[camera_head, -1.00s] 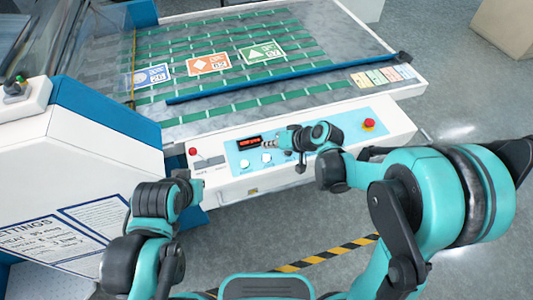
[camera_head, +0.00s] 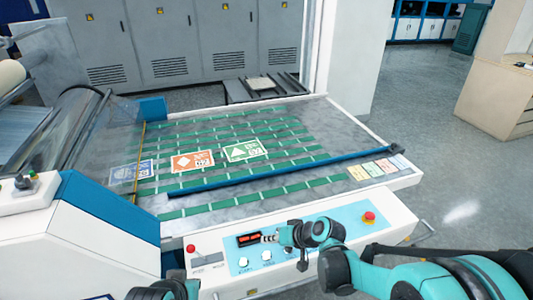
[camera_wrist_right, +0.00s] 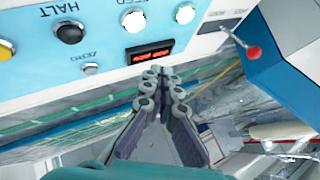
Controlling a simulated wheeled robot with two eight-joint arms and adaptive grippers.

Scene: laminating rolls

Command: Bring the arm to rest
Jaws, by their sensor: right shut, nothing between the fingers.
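My right gripper (camera_head: 270,238) is in the lower middle of the head view, over the pale blue control panel (camera_head: 340,221) of the laminating machine. Its fingers are together with nothing between them, pointing at the red-lit display (camera_head: 248,239). In the right wrist view the gripper (camera_wrist_right: 156,72) is shut, its tips just below the display (camera_wrist_right: 151,52); whether they touch the panel I cannot tell. Part of my left arm (camera_head: 165,289) shows at the bottom edge of the head view, with no fingers visible.
Red knobs sit at the panel's right (camera_head: 369,217) and left (camera_head: 191,248). A black HALT button (camera_wrist_right: 69,32) is near the gripper. Blue, orange and green cards (camera_head: 242,150) lie on the green-striped bed, behind a long blue bar (camera_head: 290,172). Floor (camera_head: 440,130) is clear at right.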

